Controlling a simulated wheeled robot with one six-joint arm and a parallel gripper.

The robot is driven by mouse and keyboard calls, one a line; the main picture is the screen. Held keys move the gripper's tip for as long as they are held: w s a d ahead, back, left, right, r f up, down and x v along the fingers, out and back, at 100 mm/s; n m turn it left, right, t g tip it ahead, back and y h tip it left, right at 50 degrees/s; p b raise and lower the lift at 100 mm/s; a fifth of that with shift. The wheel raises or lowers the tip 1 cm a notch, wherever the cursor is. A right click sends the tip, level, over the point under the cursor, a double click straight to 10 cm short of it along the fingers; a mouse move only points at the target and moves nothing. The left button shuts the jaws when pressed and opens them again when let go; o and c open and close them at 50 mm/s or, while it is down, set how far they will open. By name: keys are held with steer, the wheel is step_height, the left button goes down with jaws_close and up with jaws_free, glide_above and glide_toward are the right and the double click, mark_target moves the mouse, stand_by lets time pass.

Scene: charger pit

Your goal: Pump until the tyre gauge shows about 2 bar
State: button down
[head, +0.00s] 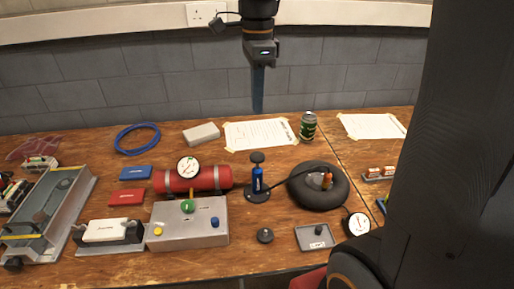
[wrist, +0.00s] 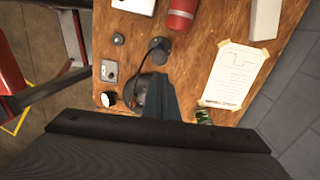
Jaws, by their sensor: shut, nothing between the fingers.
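A blue hand pump (head: 258,181) with a black knob on top stands on a round black base on the wooden table. A dark hose runs from it to the black tyre (head: 336,198) on its right. A round white gauge (head: 358,224) sits in front of the tyre; its reading is too small to tell. My gripper (head: 258,104) is shut and empty, pointing down in the air above and behind the pump. In the wrist view the pump's black knob (wrist: 160,44) shows beyond my gripper (wrist: 160,78), which hides part of the tyre.
A red cylinder (head: 222,178) with its own gauge (head: 189,166) lies left of the pump, behind a grey control box (head: 215,238). A green can (head: 308,126) and taped paper (head: 260,134) are behind. A black knob (head: 265,235) and grey tray (head: 314,241) are in front.

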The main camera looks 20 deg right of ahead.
mark_target(258, 155)
steer(key=shift+r+m, duration=0.1)
steer(key=shift+m, duration=0.3)
step_height(258, 155, down, 14)
steer(key=shift+f+p, duration=0.1)
steer(key=shift+p, duration=0.85)
steer(key=shift+f+b, duration=0.4)
steer(key=shift+f, duration=1.1)
steer(key=shift+s, duration=0.1)
